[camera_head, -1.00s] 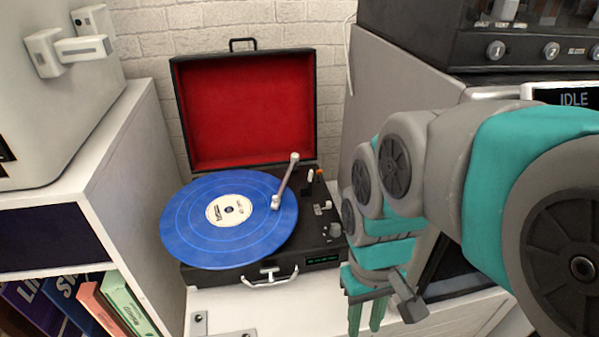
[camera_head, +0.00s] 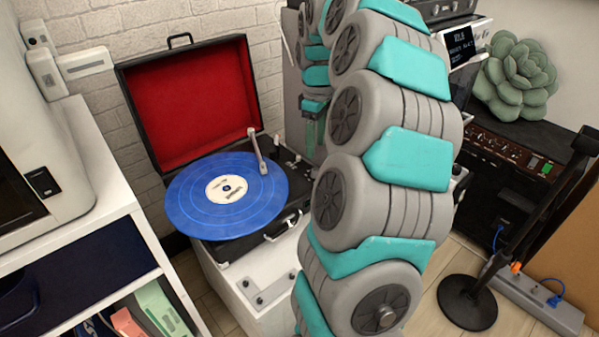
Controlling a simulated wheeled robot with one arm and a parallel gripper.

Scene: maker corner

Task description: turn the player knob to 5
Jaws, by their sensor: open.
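The player is a black suitcase turntable with an open red-lined lid (camera_head: 190,100). A blue record (camera_head: 228,194) lies on it, with the pale tonearm (camera_head: 258,152) reaching over the record's right side. Its control strip (camera_head: 291,162) is at the right, small and partly covered by my arm. I cannot make out the player knob or its setting clearly. My gripper (camera_head: 311,138) points down behind and right of the player's controls, its green fingers small and partly hidden by my arm. It is open, with nothing seen between the fingers.
A white shelf (camera_head: 85,235) with an appliance stands at the left. The player rests on a white cabinet (camera_head: 250,280) against a brick wall. At the right are a green succulent (camera_head: 516,78), a black stand (camera_head: 467,302) and a power strip (camera_head: 540,305).

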